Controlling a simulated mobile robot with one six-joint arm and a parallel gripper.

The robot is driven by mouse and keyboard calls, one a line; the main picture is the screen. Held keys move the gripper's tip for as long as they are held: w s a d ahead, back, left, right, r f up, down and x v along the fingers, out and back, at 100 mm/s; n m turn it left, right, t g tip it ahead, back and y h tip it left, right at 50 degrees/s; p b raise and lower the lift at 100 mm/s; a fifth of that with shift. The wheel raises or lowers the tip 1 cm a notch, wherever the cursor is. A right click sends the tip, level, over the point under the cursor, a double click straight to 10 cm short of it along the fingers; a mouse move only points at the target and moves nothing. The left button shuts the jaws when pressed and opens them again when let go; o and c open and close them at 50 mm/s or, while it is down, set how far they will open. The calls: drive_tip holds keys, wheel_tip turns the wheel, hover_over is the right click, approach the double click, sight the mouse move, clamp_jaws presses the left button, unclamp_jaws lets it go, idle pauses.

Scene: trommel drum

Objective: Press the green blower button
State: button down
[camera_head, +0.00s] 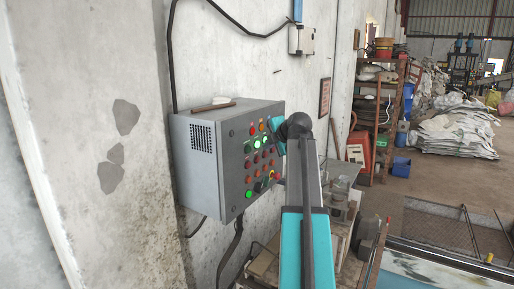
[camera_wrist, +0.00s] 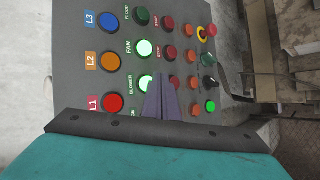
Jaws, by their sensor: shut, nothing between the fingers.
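The grey control box (camera_head: 230,150) hangs on the wall in the head view, with rows of coloured buttons on its front. In the wrist view its panel (camera_wrist: 70,60) fills the middle. A column of green buttons there has one dark button (camera_wrist: 142,15) and two brightly lit ones (camera_wrist: 144,49), (camera_wrist: 146,82). My arm hides my gripper's tips in the head view.
Red STOP buttons (camera_wrist: 168,23) stand in the column right of the green ones. L1, L2 and L3 lamps (camera_wrist: 110,62) are on the left. Shelves (camera_head: 375,110) stand behind the box.

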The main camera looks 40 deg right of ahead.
drive_tip(key=shift+s, duration=0.1)
drive_tip(key=s, duration=0.1)
drive_tip(key=s+d, duration=0.1)
drive_tip(key=s, duration=0.1)
drive_tip(key=s+b, duration=0.1)
drive_tip(key=shift+s+d, duration=0.25)
drive_tip(key=shift+s, duration=0.1)
idle(0.5)
drive_tip(key=shift+w, duration=0.1)
idle(0.5)
